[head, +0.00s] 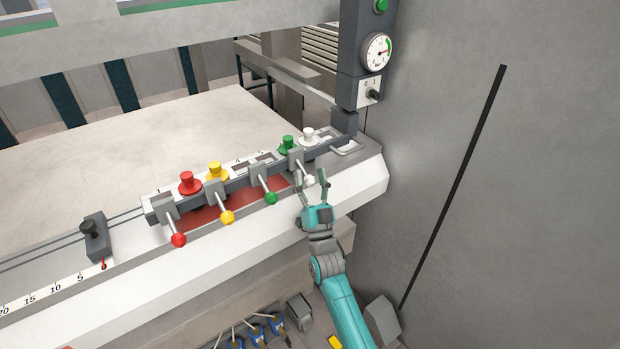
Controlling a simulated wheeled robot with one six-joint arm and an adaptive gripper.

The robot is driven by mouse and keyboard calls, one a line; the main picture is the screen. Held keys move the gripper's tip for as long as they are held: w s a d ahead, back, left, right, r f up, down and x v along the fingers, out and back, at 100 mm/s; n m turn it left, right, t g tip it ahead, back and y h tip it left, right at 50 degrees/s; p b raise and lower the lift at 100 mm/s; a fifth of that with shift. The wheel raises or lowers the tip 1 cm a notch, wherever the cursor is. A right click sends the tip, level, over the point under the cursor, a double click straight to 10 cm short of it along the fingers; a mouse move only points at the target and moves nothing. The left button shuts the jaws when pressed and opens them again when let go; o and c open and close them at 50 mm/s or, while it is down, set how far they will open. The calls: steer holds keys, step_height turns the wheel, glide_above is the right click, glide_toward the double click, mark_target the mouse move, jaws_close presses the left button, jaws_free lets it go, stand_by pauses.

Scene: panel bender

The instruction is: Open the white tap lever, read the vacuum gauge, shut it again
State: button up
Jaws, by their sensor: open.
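The white tap lever (308,180) is the rightmost of the levers on the bar, its white ball end low in front of the bar. My gripper (313,178) is open, with its fingers around or just in front of the white ball; I cannot tell whether they touch it. Part of the lever is hidden by the fingers. The gauge (378,52) is a round white dial with a green arc and a red mark, on the grey post above right; its needle is too small to read surely.
Green (271,198), yellow (227,217) and red (179,240) levers stand to the left along the bar. White (309,134) and green (288,144) knobs rise behind it. A switch (373,95) sits below the gauge. A grey wall (520,180) bounds the right.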

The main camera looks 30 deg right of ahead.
steer(key=v, duration=1.2)
